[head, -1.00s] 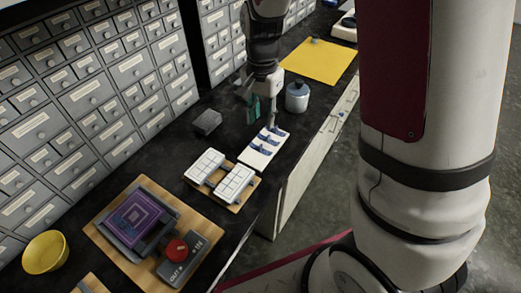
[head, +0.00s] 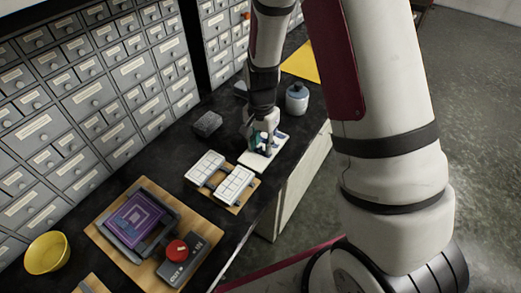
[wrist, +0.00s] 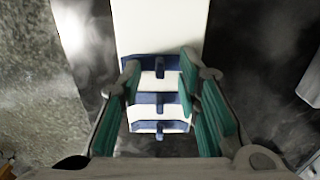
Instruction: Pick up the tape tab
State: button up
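Three blue tape tabs sit in a row on a white board, which shows in the wrist view (wrist: 160,25) and the head view (head: 251,161). In the wrist view the far tab (wrist: 145,63) lies between my fingertips, and the middle tab (wrist: 146,98) and near tab (wrist: 147,127) lie closer to my palm. Each has a dark raised piece at its centre. My gripper (wrist: 160,66) has teal finger pads apart on either side, with nothing visibly held. In the head view my gripper (head: 262,142) is low over the board and hides most of the tabs.
A two-part white tray (head: 218,176) is just left of the board. A grey block (head: 208,123) and a lidded jar (head: 297,98) stand nearby. A wooden board with a purple-screened device (head: 137,220) and red button (head: 177,250) is at front left, beside a yellow bowl (head: 46,254).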

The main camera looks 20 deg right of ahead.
jog(key=shift+c, duration=0.6)
grip_shut()
jog(key=shift+r, duration=0.15)
